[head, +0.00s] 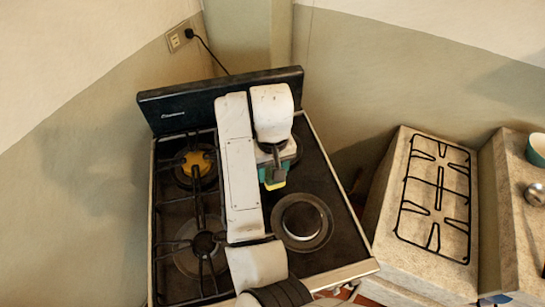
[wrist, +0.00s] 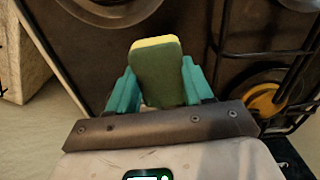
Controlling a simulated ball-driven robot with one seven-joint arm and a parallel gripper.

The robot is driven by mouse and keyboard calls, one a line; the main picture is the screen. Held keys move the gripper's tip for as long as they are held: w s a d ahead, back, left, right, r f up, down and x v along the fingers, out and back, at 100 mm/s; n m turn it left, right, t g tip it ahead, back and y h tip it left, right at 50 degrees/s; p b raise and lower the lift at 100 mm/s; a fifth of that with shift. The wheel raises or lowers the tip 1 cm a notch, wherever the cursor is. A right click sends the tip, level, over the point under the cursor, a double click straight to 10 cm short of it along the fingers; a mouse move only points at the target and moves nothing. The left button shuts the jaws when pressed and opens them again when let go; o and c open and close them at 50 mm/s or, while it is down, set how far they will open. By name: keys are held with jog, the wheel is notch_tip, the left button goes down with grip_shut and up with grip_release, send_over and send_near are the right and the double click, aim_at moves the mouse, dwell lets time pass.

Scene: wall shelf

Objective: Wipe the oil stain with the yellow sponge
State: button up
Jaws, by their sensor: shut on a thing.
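The yellow sponge (wrist: 157,70), with a dark green face and a yellow edge, is between the teal fingers of my gripper (wrist: 158,88) in the wrist view. My gripper is shut on it. In the head view my gripper (head: 272,176) is over the right half of the stove (head: 318,190), behind the right front burner, and a small yellow edge of the sponge (head: 275,186) shows below it. I cannot make out an oil stain; my arm covers part of the stovetop. I cannot tell whether the sponge touches the stove surface.
Black grates and burners fill the stove's left side, one with a yellow-orange centre (head: 197,163). A round burner (head: 302,222) sits at right front. The stove's back panel (head: 220,97) stands behind. A loose grate (head: 437,195) lies on the stone counter (head: 399,170) at right.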

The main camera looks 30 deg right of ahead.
jog(key=shift+r+p, duration=1.25)
jog(key=shift+r, duration=0.4)
jog(key=shift+f, duration=0.1)
